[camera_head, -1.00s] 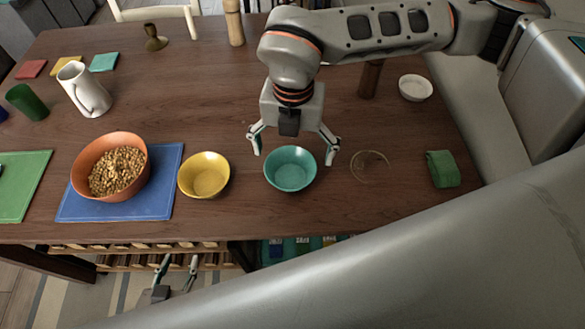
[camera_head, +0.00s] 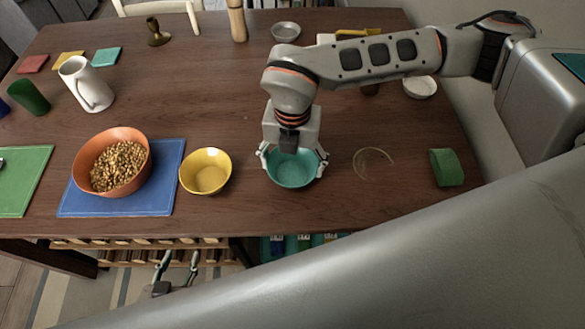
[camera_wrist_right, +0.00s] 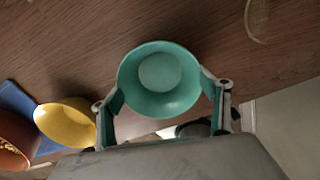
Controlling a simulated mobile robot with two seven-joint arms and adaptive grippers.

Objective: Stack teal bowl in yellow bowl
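The teal bowl (camera_head: 291,170) is upright near the table's front edge, to the right of the yellow bowl (camera_head: 205,172). My right gripper (camera_head: 293,163) comes down over the teal bowl, one finger on each side of its rim. In the right wrist view, both finger pads press against the outside of the teal bowl (camera_wrist_right: 160,80), and the yellow bowl (camera_wrist_right: 66,122) stands apart at the left. The yellow bowl is empty. My left gripper (camera_head: 176,265) is low, below the table's front edge, with its fingers apart and nothing between them.
An orange bowl (camera_head: 107,183) of nut-like pieces stands on a blue mat (camera_head: 160,190), left of the yellow bowl. A clear round dish (camera_head: 373,162) and a green block (camera_head: 446,167) lie to the right. A white mug (camera_head: 88,88) stands further back. The table between the two bowls is clear.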

